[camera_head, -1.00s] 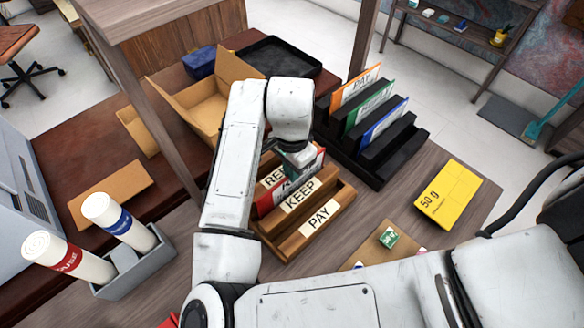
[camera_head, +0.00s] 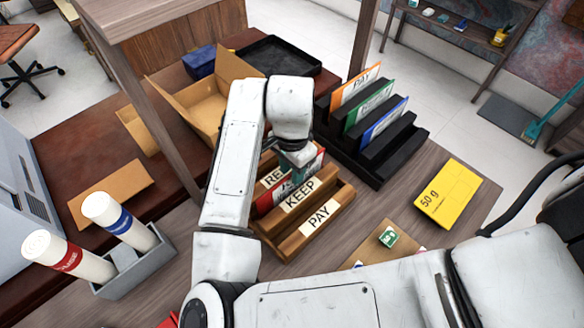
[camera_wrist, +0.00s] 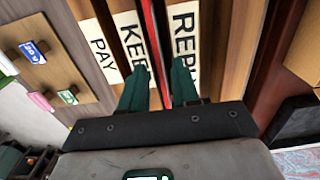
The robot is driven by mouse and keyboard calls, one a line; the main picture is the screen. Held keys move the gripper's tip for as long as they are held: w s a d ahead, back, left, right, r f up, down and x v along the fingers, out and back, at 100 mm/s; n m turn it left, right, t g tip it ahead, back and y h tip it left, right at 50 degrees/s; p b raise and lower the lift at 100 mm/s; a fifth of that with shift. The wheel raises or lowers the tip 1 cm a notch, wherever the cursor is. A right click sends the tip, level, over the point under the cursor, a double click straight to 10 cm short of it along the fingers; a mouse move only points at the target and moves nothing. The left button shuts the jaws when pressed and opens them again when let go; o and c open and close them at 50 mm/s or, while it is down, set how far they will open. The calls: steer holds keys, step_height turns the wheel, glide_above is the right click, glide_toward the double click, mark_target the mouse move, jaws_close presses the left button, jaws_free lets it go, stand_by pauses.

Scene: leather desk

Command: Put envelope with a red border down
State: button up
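The envelope with a red border (camera_head: 264,205) stands on edge in the wooden sorter (camera_head: 340,203), in the slot between the REPLY and KEEP labels. In the wrist view the envelope (camera_wrist: 157,45) shows as a thin red and white edge running between my fingers. My gripper (camera_head: 296,178) is over that slot. In the wrist view its two green fingers (camera_wrist: 160,75) are apart, one on each side of the envelope, with gaps visible. The lower part of the envelope is hidden in the slot.
A black sorter (camera_head: 405,150) with orange, green and blue bordered envelopes stands behind to the right. A yellow 50 g box (camera_head: 448,194) lies at right. An open cardboard box (camera_head: 198,108) is at the back left. A grey holder (camera_head: 150,265) with rolls is at left.

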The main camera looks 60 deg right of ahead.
step_height(320, 180, up, 12)
stand_by(0.4)
steer(key=shift+d+f, duration=0.1)
